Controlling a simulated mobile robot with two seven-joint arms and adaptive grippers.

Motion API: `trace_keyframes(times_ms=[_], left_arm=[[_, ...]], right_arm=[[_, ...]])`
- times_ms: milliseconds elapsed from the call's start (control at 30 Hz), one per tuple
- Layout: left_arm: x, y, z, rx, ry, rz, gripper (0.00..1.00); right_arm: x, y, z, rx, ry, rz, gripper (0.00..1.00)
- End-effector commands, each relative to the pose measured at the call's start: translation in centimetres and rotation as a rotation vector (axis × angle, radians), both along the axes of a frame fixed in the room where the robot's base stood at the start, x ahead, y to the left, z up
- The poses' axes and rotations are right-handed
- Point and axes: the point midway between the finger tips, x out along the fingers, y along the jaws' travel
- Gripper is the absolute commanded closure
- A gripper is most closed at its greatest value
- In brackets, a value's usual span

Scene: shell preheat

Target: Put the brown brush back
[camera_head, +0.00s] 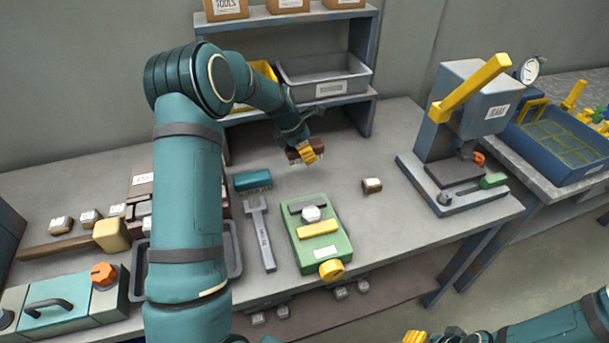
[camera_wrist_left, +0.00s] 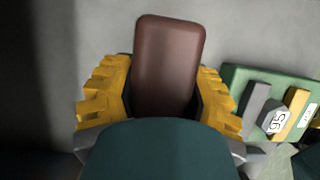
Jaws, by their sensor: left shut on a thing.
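The brown brush (camera_head: 297,155) is in my left gripper (camera_head: 308,152), over the back middle of the bench. In the left wrist view the brush (camera_wrist_left: 169,65) shows as a brown block between the two yellow fingers of the left gripper (camera_wrist_left: 165,95), which is shut on it. In the head view its bristles point down; I cannot tell whether they touch the bench. My right gripper (camera_head: 415,337) shows only as a yellow fingertip at the bottom edge, and its jaw state cannot be seen.
A teal brush (camera_head: 253,180), a wrench (camera_head: 260,232) and a green fixture (camera_head: 318,240) lie in front. A small brown-and-white block (camera_head: 372,185) sits to the right. A shelf with a grey bin (camera_head: 325,88) stands behind. A press (camera_head: 462,140) stands at the right. Bare bench lies between block and press.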

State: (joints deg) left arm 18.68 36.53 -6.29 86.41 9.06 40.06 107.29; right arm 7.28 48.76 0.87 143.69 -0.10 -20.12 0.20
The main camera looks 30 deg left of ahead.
Motion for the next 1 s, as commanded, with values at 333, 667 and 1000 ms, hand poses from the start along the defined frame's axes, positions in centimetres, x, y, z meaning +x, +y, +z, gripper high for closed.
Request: trace_keyframes(times_ms=[333, 667, 1000], left_arm=[[0.0, 0.0, -4.3, -0.002, 0.000, 0.001, 0.91], [0.0, 0.0, -7.7, 0.000, -0.003, 0.001, 0.91], [0.0, 0.0, -8.0, 0.000, -0.002, -0.001, 0.39]], right_arm=[[0.2, 0.0, -1.1, -0.001, -0.006, -0.001, 0.53], [0.4, 0.0, -1.9, -0.001, -0.010, -0.003, 0.53], [0.4, -0.1, -2.0, -0.001, -0.010, -0.003, 0.53]])
